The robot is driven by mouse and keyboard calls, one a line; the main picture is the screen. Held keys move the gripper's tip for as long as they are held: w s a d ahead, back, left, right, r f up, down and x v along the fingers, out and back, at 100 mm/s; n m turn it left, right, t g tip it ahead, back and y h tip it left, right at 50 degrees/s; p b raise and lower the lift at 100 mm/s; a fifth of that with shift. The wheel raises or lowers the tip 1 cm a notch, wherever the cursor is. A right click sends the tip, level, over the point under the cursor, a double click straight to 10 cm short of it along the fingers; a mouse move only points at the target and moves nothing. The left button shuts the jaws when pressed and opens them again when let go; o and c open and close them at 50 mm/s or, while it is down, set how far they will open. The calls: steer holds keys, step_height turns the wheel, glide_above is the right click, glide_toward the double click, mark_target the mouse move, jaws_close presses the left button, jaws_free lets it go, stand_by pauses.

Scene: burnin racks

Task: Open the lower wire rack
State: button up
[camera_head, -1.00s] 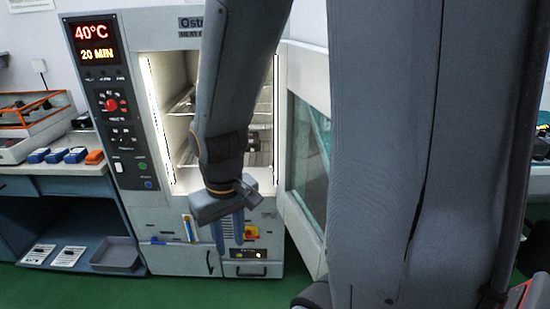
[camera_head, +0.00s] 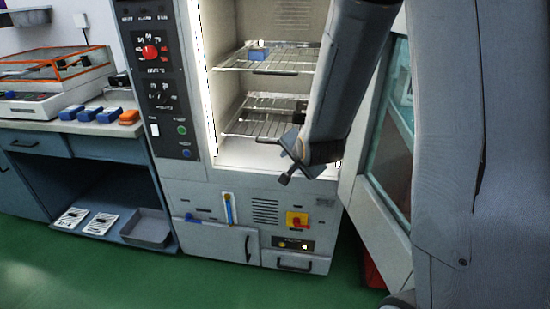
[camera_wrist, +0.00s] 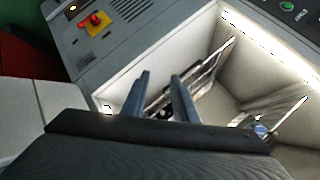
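The lower wire rack (camera_head: 262,124) sits inside the lit oven chamber, with dark items at its back. In the wrist view the lower rack (camera_wrist: 208,68) shows beyond and between my fingers. The upper wire rack (camera_head: 285,62) is above it. My gripper (camera_head: 291,158) is in front of the chamber's lower opening, at the right of the lower rack. In the wrist view my gripper's two fingers (camera_wrist: 160,78) are apart with nothing held between them. Whether they touch the rack cannot be told. My arm hides the right part of both racks in the head view.
The oven door (camera_head: 380,190) stands open at the right, close to my arm. A red knob on a yellow plate (camera_head: 297,220) is below the chamber. A bench (camera_head: 60,128) with blue and orange blocks stands left.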

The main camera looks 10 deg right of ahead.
steer(key=shift+w+f+m+t+b, duration=0.9)
steer(key=shift+w+m+b, duration=0.3)
steer(key=shift+w, duration=1.7)
steer(key=shift+w+f+m+t+b, duration=0.7)
steer(key=shift+w+m+t+b, duration=0.5)
steer(key=shift+w, duration=1.75)
steer(key=shift+w+f+m+t+b, duration=0.8)
steer(key=shift+w+m+b, duration=0.45)
steer(key=shift+w, duration=1.65)
jaws_close()
